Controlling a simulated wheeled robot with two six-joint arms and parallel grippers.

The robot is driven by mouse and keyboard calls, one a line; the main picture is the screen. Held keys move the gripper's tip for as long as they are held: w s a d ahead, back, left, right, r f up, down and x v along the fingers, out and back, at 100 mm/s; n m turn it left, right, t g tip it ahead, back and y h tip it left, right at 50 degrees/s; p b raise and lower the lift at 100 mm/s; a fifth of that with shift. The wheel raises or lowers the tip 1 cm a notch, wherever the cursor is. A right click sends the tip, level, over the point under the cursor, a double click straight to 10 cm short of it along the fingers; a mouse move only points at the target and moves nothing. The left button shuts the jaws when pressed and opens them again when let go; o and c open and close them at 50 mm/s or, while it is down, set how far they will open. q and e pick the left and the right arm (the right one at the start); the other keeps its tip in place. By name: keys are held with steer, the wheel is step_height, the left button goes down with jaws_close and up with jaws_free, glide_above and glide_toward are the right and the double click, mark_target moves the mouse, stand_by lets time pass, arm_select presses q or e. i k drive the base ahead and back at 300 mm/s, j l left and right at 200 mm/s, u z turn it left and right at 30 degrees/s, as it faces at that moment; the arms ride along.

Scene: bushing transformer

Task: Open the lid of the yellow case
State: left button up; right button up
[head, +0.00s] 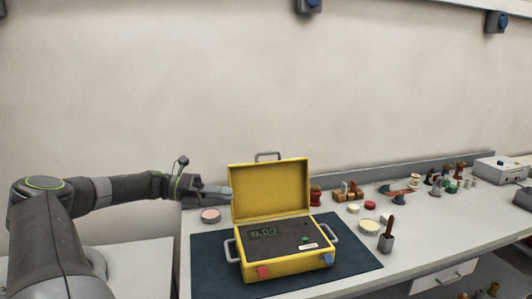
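The yellow case (285,264) sits on a dark blue mat (210,262) on the workbench. Its lid (270,190) stands raised, nearly upright, at the back, with the yellow inside facing me and a handle on top. The dark panel inside, with a small display, is exposed. A red latch and a blue latch show on the front, and a grey handle is on each side. My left gripper (217,193) is at the lid's left edge, level with its middle; I cannot tell if it touches. Its finger gap is not clear. My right gripper is not in view.
A pink disc (210,215) lies left of the lid. A tool holder (386,242) and a pale round dish (369,226) stand right of the case. Several small parts line the back right of the bench, with a grey device (500,170) beyond. The mat's left side is clear.

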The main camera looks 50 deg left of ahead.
mark_target(267, 190)
steer(key=i+j, duration=0.2)
steer(key=j, duration=0.2)
steer(key=i+j, duration=0.2)
steer(key=j, duration=0.2)
steer(key=i+j, duration=0.2)
steer(key=j, duration=0.25)
steer(key=i+j, duration=0.2)
steer(key=j, duration=0.2)
